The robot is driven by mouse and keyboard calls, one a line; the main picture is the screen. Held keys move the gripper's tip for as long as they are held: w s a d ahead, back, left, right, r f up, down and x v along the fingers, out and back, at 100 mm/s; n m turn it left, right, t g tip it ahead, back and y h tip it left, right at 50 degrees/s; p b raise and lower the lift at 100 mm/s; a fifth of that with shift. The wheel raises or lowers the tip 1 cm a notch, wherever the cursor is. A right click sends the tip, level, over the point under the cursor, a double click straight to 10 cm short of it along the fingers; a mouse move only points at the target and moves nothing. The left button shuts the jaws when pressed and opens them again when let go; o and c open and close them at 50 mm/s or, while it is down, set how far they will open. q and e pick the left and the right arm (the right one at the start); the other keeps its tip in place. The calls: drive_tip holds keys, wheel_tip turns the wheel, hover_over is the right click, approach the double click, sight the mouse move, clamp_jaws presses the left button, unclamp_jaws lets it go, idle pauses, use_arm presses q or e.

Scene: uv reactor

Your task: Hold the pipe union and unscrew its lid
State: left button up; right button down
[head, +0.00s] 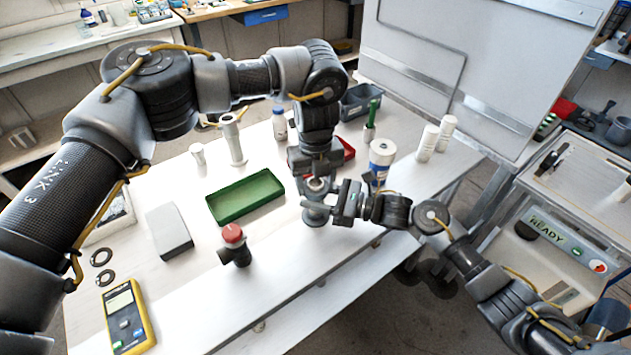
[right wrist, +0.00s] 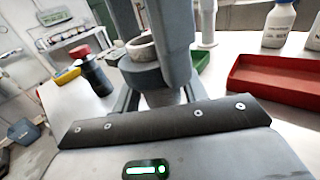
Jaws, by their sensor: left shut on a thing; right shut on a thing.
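The pipe union is a small grey fitting (head: 315,213) standing upright near the front edge of the white table. In the right wrist view its grey body (right wrist: 150,77) shows below a paler ring-shaped lid (right wrist: 142,48). My left gripper (head: 317,181) points down from above and is shut around the lid, with its fingers on either side. My right gripper (head: 318,202) reaches in level from the right and is shut on the body below. The fingers hide much of the union, so I cannot tell how far the lid is turned.
A green tray (head: 245,197) lies left of the union. A dark fitting with a red cap (head: 233,236) stands nearer the front. A white-and-blue jar (head: 381,158) stands close behind my right gripper. A red tray (right wrist: 270,82) lies behind.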

sight(316, 182)
use_arm(q)
drive_tip(key=n, duration=0.8)
drive_tip(key=shift+n, duration=0.4)
drive_tip(key=shift+d, duration=0.1)
drive_tip(key=shift+r, duration=0.2)
drive_tip(key=shift+r, duration=0.95)
drive_tip(key=shift+r, duration=2)
use_arm(e)
drive_tip(key=c, duration=0.7)
unclamp_jaws()
